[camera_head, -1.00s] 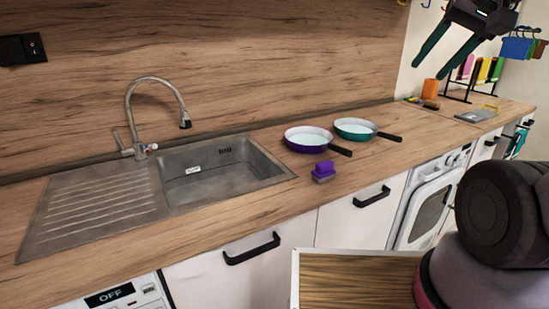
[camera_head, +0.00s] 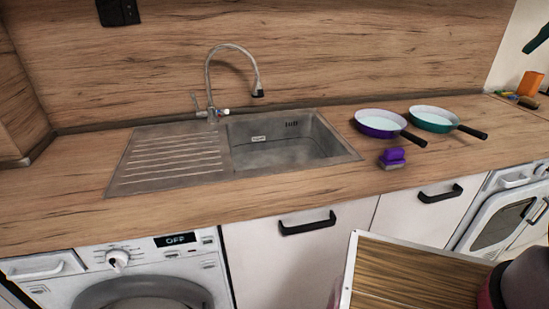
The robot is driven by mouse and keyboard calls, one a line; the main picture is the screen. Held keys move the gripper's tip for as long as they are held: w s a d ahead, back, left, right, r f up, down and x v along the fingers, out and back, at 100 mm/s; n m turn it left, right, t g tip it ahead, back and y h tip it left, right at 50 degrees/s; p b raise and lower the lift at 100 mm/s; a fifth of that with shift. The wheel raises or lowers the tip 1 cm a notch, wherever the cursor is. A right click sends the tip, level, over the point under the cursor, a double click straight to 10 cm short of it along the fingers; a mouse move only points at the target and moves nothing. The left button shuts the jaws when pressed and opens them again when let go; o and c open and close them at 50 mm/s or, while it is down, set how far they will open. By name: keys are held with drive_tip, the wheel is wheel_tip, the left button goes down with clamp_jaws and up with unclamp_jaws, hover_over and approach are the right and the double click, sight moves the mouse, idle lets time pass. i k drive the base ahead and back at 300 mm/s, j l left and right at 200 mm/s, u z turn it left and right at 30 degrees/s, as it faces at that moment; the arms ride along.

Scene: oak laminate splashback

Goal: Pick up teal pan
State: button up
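The teal pan (camera_head: 413,126) sits on the wooden counter right of the sink, with a pale inside and a black handle pointing right and toward the front. A purple pan (camera_head: 359,129) of similar shape stands just left of it. Of my gripper (camera_head: 537,40), only one dark teal finger shows at the upper right edge; the rest is out of frame. It is well above and to the right of the pans, touching neither. A second earlier, both fingers show wide apart with nothing between them.
A purple sponge or brush (camera_head: 392,158) lies in front of the pans. The metal sink (camera_head: 270,165) with its tall tap (camera_head: 210,90) is to the left. An orange item (camera_head: 531,83) stands at the far right. Cabinets and a washing machine (camera_head: 130,265) are below.

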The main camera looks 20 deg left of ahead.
sight(430, 118)
drive_tip(key=i+l+z, duration=0.25)
drive_tip(key=i+l, duration=0.35)
drive_tip(key=i+l+z, duration=0.25)
drive_tip(key=i+l, duration=0.35)
drive_tip(key=i, duration=0.1)
